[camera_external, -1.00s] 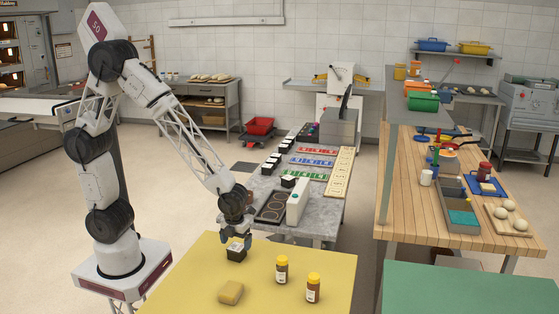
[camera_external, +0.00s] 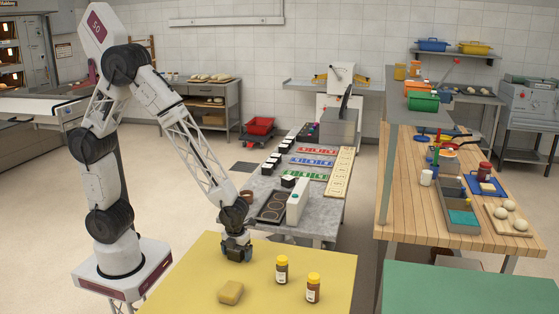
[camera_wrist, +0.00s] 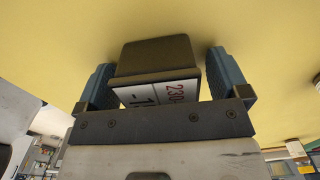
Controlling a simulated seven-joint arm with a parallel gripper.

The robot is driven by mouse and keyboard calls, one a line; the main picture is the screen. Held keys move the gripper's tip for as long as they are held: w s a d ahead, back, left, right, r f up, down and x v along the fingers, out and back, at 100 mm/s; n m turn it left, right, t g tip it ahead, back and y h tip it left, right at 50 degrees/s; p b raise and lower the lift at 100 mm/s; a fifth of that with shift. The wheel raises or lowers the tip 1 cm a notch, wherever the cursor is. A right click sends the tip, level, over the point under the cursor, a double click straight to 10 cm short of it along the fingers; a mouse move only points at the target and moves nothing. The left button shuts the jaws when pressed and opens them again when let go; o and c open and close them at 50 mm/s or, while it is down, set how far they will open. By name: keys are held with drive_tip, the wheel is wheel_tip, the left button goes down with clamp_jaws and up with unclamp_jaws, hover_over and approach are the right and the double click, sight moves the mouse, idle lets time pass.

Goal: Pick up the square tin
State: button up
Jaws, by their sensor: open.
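The square tin (camera_wrist: 155,60) is a small dark box with a white printed label, standing on the yellow table (camera_external: 310,255). In the wrist view it sits between the two blue fingers of my gripper (camera_wrist: 160,85). The jaws are open, with a finger on each side of the tin and a visible gap at least on the right. In the external view my gripper (camera_external: 236,250) is down at the table's back left, and it hides most of the tin.
Two brown jars with yellow lids (camera_external: 281,269) (camera_external: 313,288) stand to the right on the yellow table. A tan block (camera_external: 230,292) lies in front of my gripper. A grey bench (camera_external: 320,222) with dark pieces and coloured strips stands behind.

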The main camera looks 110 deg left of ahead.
drive_tip(key=shift+c, duration=0.2)
idle(0.3)
drive_tip(key=c, duration=1.1)
drive_tip(key=shift+r, duration=0.1)
drive_tip(key=shift+r, duration=1.65)
drive_tip(key=s, duration=0.5)
drive_tip(key=s+d+r, duration=0.1)
drive_tip(key=s, duration=1)
drive_tip(key=shift+d+r, duration=0.25)
drive_tip(key=shift+d, duration=0.1)
